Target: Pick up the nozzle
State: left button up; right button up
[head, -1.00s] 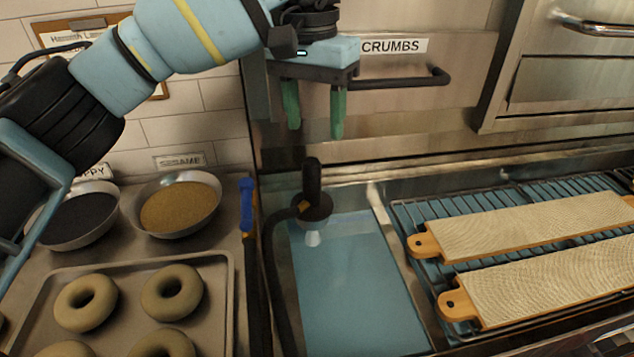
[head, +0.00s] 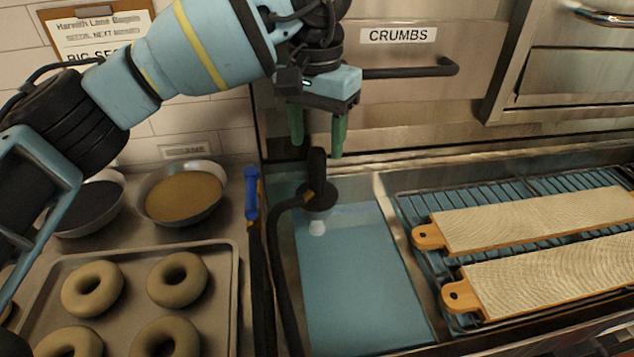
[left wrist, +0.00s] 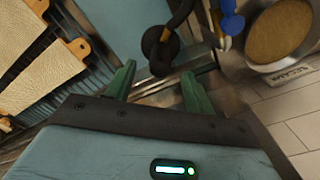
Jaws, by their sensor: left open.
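The black nozzle (head: 318,184) stands upright at the back left of the blue water basin, with a dark hose running down from it on the left. It also shows in the left wrist view (left wrist: 160,48), just beyond the fingertips. My left gripper (head: 317,150) points down with its green fingers apart, directly above the nozzle's handle. The handle's top is level with the fingertips in the head view, and I cannot tell whether it is between them. In the left wrist view my left gripper (left wrist: 157,80) is empty. My right gripper is not in view.
Wooden-handled boards (head: 540,222) lie on a rack at the right. A tray (head: 236,290) of bagels and bowls of toppings (head: 185,196) stand at the left. A blue-handled tool (head: 251,192) is left of the hose. The crumbs drawer handle (head: 410,71) is behind the gripper.

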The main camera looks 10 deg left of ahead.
aim_at(316, 150)
pick_arm(q)
notch_tip(316, 150, down, 6)
jog(key=shift+r, duration=0.1)
jog(key=shift+c, duration=0.2)
grip_shut()
dwell(0.3)
